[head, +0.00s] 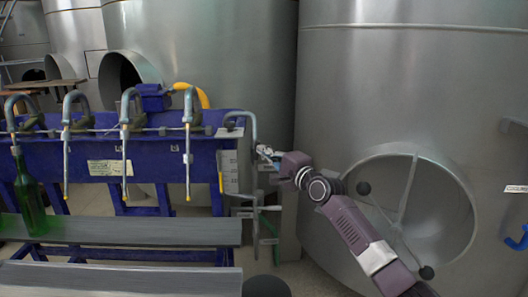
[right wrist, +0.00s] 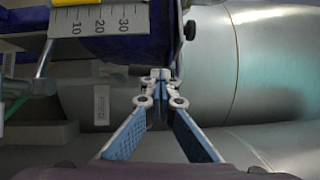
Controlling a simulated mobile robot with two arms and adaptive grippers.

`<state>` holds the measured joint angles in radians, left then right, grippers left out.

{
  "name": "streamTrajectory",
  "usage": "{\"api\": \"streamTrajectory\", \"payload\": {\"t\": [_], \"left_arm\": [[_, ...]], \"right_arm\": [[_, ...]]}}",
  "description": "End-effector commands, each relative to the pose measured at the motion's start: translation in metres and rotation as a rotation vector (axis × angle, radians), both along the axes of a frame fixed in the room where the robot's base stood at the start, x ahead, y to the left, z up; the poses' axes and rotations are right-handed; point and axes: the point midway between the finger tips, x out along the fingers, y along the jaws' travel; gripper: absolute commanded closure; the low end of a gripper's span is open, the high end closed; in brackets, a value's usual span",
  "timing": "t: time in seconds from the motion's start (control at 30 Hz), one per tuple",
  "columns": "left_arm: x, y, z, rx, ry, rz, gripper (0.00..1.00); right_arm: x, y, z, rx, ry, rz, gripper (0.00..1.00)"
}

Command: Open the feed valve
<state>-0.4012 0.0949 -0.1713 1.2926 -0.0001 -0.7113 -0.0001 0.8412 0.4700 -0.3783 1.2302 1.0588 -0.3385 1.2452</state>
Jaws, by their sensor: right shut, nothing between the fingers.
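A blue lever-like part (head: 515,241) is on the big tank at the far right. My right gripper (head: 262,150) is beside the bent pipe; I cannot tell whether they touch. In the right wrist view its fingers (right wrist: 160,76) meet at the tips, shut and empty. My left gripper is not in view.
A numbered scale plate (head: 230,172) is on the machine's end, close to my right gripper. A green bottle (head: 29,198) stands on the grey shelf (head: 150,231) at the left. Large steel tanks (head: 400,80) close off the back and right.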

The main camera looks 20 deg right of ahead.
Motion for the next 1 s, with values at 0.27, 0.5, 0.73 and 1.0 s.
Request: {"api": "streamTrajectory", "payload": {"t": [0.27,0.5,0.73,1.0], "left_arm": [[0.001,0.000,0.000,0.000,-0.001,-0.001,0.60],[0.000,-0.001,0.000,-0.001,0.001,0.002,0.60],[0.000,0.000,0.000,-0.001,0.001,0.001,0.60],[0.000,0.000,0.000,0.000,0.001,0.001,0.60]], "right_arm": [[0.000,-0.001,0.001,0.002,-0.001,-0.002,1.00],[-0.002,-0.001,0.001,0.002,-0.002,-0.001,1.00],[-0.025,-0.008,-0.001,0.001,-0.002,0.000,1.00],[-0.075,-0.024,-0.004,-0.001,-0.001,0.000,1.00]]}}
